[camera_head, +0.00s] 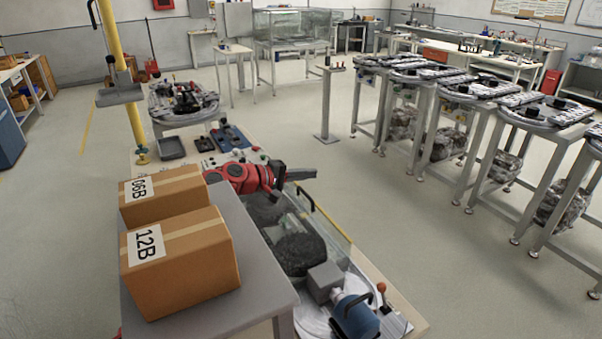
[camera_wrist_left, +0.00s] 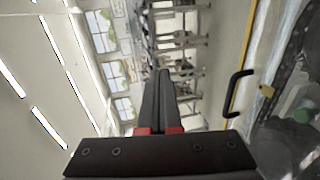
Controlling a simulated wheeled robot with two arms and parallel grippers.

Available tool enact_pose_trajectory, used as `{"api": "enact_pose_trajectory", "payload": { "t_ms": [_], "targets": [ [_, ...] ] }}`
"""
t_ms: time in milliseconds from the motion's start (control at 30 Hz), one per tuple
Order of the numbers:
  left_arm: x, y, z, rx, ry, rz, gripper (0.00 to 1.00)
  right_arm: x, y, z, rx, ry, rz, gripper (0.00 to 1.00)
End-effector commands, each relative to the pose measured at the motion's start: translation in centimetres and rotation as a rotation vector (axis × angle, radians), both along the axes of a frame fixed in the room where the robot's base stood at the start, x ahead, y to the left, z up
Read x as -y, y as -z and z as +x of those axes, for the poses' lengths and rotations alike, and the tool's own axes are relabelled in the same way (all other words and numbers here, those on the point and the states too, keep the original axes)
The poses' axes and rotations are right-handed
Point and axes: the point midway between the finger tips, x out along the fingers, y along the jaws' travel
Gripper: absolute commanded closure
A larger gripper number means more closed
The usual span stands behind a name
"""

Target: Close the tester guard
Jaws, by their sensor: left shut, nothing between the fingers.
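The tester guard (camera_head: 336,237) is a clear panel with a yellow edge and a black handle (camera_head: 306,199). It runs along the right side of the tester, low in the head view; how far it is swung I cannot tell. In the left wrist view the handle (camera_wrist_left: 235,93) is right of my fingers, beside the yellow bar (camera_wrist_left: 243,50). My left gripper (camera_head: 313,173) is shut and empty, held just beyond the handle and apart from it. Its closed fingers also show in the wrist view (camera_wrist_left: 162,78). My right gripper is out of view.
A grey table (camera_head: 240,311) with two cardboard boxes, 06B (camera_head: 165,190) and 12B (camera_head: 180,264), stands left of the tester. A blue motor-like unit (camera_head: 355,317) sits at its near end. Several stands (camera_head: 480,95) line the right. The floor (camera_head: 430,245) between is clear.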

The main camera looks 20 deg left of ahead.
Motion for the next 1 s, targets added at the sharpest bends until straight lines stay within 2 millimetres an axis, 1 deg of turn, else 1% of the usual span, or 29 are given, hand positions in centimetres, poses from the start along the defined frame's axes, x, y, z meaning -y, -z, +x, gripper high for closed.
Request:
{"api": "enact_pose_trajectory", "payload": {
  "t_ms": [200,567,667,767,867,1000],
  "targets": [
    [0.2,0.4,0.2,-0.016,0.001,0.011,1.0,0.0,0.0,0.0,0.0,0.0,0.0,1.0],
    [0.2,0.4,0.2,-0.015,0.0,0.01,1.0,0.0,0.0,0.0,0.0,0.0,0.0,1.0],
    [-0.1,0.2,-0.1,-0.012,-0.001,0.011,1.0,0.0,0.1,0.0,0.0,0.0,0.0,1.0],
    [-0.8,0.0,-0.7,-0.009,-0.003,0.01,1.0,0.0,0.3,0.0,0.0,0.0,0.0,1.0],
    [-1.7,-0.2,-1.9,-0.011,-0.003,0.01,1.0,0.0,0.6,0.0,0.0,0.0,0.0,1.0],
    [-3.9,-0.9,-4.4,-0.01,-0.004,0.013,1.0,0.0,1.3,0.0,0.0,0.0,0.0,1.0]
  ]
}}
